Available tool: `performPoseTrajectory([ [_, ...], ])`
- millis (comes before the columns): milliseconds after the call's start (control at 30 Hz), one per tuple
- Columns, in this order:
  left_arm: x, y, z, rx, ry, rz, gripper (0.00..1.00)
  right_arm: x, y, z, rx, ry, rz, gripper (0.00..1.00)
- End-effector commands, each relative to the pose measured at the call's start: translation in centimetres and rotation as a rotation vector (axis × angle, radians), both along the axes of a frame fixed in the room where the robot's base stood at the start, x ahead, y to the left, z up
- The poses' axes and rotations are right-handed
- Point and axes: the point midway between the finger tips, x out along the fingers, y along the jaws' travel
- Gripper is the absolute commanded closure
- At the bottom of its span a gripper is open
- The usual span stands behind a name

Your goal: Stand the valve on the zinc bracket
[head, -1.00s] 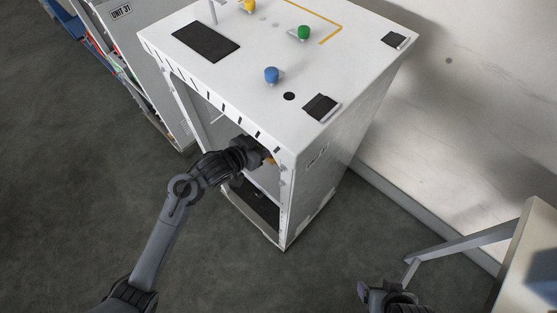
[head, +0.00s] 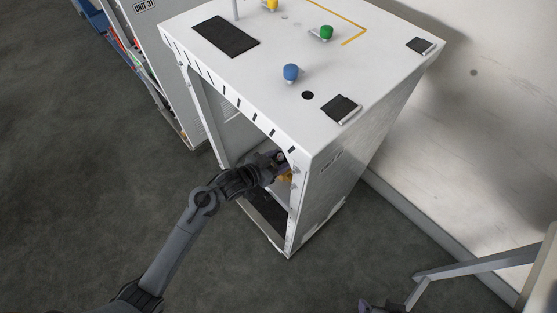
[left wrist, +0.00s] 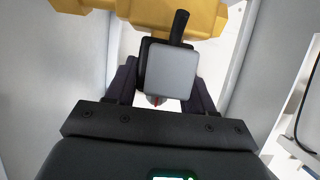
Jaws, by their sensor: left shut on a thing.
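My left gripper (head: 281,168) is inside the open front of the white dispenser frame, near its right post. It is shut on the valve, whose yellow part (head: 285,178) shows at the fingertips in the head view. In the left wrist view the valve's yellow body (left wrist: 140,14) fills the top. A grey block (left wrist: 172,75) with a black stem sits between the dark fingers (left wrist: 160,88), and I take it to be part of the valve. I cannot make out the zinc bracket in either view.
The dispenser frame (head: 335,185) has a white top with blue (head: 291,72), green (head: 326,33) and yellow (head: 272,5) knobs. Its posts and walls stand close around my left gripper. A second cabinet (head: 160,60) stands at the left. Open floor (head: 80,180) lies in front.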

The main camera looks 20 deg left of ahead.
Motion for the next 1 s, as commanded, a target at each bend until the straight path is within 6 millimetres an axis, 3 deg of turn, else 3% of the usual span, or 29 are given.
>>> performPoseTrajectory([
  [267,0.1,0.0,0.0,-0.001,-0.004,0.001,1.00,0.0,-0.2,0.0,-0.008,-0.001,0.005,0.19],
  [300,0.0,0.0,-0.2,0.000,0.000,0.000,0.44,0.0,-0.2,0.0,-0.009,-0.001,0.005,0.19],
  [433,0.0,0.0,-0.2,0.000,0.000,0.000,0.24,0.0,-0.3,0.0,-0.010,-0.002,0.006,0.19],
  [833,-0.1,0.1,0.2,0.001,-0.001,0.001,0.21,0.1,-0.2,0.1,-0.006,-0.002,0.003,0.19],
  [1000,-1.6,0.9,0.9,0.003,0.001,0.001,0.21,0.1,-0.1,0.7,-0.003,-0.002,0.001,0.19],
])
